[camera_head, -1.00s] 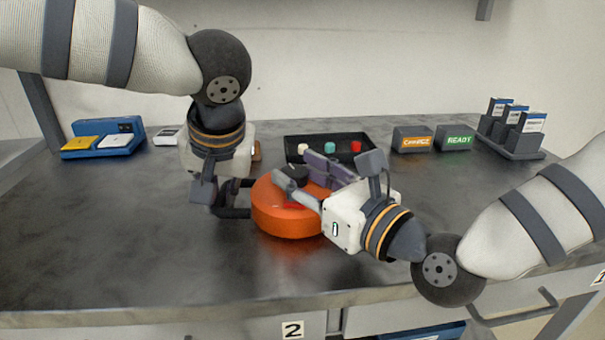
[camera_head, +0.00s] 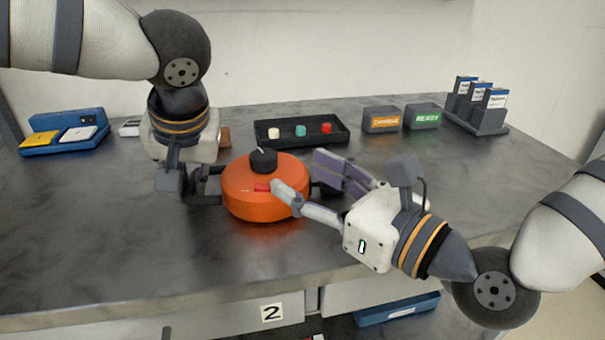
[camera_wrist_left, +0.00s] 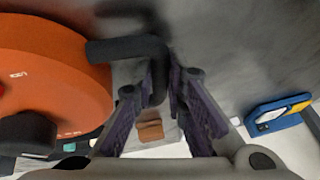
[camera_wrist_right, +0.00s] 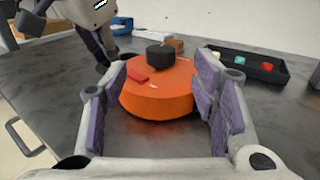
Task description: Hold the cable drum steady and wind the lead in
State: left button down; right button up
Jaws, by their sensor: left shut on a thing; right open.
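The cable drum (camera_head: 250,212) is a squat orange cylinder on the bench, with a black knob (camera_head: 263,159) on top and a red patch (camera_head: 262,187) near its front edge. My left gripper (camera_head: 196,188) is shut on the black handle (camera_wrist_left: 125,49) at the drum's left side. My right gripper (camera_head: 302,175) is open at the drum's right side; one finger shows in front of the rim, the other behind it. In the right wrist view the drum and knob stand ahead between its open fingers, which hold nothing. I cannot make out a loose lead.
Behind the drum is a black tray (camera_head: 340,139) with white, teal and red pieces. Two labelled grey boxes (camera_head: 381,120) and a card rack (camera_head: 477,127) stand at back right. A blue holder (camera_head: 62,147) lies at left. The bench front is clear.

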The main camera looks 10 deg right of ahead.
notch_tip(320, 180, up, 4)
jog(key=w+n+g+y, duration=0.2)
jog(key=w+y, duration=0.1)
jog(key=y, duration=0.2)
jog(key=n+g+y, duration=0.1)
jog(key=n+g, duration=0.3)
jog(key=g, duration=0.1)
send_near(263, 153)
jog(key=shift+s+d+r, duration=0.25)
jog(key=shift+d+r, duration=0.15)
jog(key=shift+d, duration=0.4)
jog(key=shift+w+d+f+g, duration=0.1)
jog(key=shift+d+f+g, duration=0.05)
jog(key=shift+f+g, duration=0.2)
jog(key=x, duration=1.2)
jog(key=shift+d, duration=0.1)
jog(key=shift+c, duration=0.6)
